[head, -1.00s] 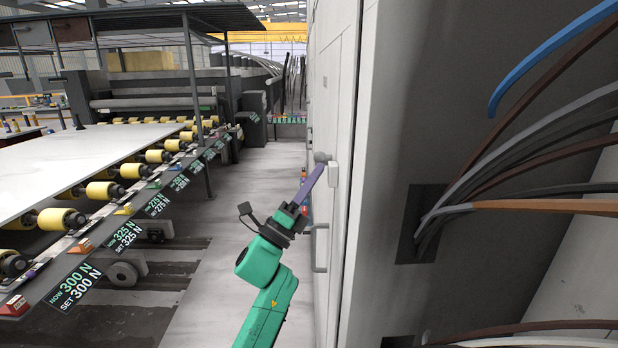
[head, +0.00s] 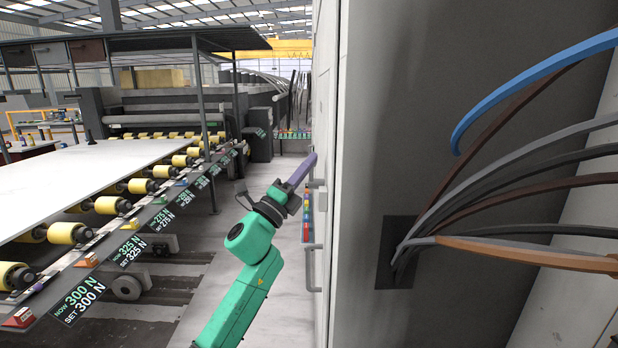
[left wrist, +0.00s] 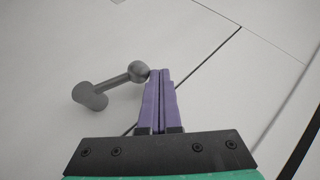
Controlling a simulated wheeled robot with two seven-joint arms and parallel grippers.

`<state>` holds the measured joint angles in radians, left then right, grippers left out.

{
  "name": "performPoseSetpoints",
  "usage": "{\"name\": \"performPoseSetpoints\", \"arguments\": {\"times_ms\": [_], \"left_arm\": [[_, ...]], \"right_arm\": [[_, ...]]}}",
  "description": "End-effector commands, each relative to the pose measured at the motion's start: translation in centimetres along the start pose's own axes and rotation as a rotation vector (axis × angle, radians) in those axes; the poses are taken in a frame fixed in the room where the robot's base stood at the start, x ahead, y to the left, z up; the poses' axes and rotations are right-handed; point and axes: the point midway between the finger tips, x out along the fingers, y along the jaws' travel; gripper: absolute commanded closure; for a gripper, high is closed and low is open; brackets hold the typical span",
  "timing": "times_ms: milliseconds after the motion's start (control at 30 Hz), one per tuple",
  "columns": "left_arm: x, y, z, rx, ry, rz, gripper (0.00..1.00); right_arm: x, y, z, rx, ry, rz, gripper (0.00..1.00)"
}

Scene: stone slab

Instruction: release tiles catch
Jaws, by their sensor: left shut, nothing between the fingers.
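A grey lever catch with a ball end (left wrist: 138,71) sits on a pale panel in the left wrist view; its round base (left wrist: 90,97) is to the lower left. My left gripper (left wrist: 160,72) has its purple fingers shut together with nothing between them. The fingertips are just right of the ball; I cannot tell whether they touch it. In the head view the left gripper (head: 310,160) points up beside the tall pale cabinet (head: 327,130). I cannot make out the lever clearly there. My right gripper is out of view.
Thick cables (head: 540,170) hang from an opening in the cabinet's side at the right. A roller conveyor (head: 140,187) with a large pale slab (head: 60,180) runs along the left.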

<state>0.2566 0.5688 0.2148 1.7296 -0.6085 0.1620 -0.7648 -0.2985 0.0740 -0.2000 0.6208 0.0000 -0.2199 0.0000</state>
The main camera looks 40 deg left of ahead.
Motion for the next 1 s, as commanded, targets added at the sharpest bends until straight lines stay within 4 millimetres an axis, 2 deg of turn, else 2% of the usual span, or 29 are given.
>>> {"name": "performPoseSetpoints", "arguments": {"times_ms": [300, 1000], "left_arm": [[1.2, 0.1, 0.8, 0.000, 0.000, 0.000, 1.00], [1.3, 0.2, 0.8, 0.000, 0.001, 0.000, 1.00]], "right_arm": [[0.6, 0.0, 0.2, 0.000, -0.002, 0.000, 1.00], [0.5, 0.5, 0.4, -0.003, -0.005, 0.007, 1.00]]}}
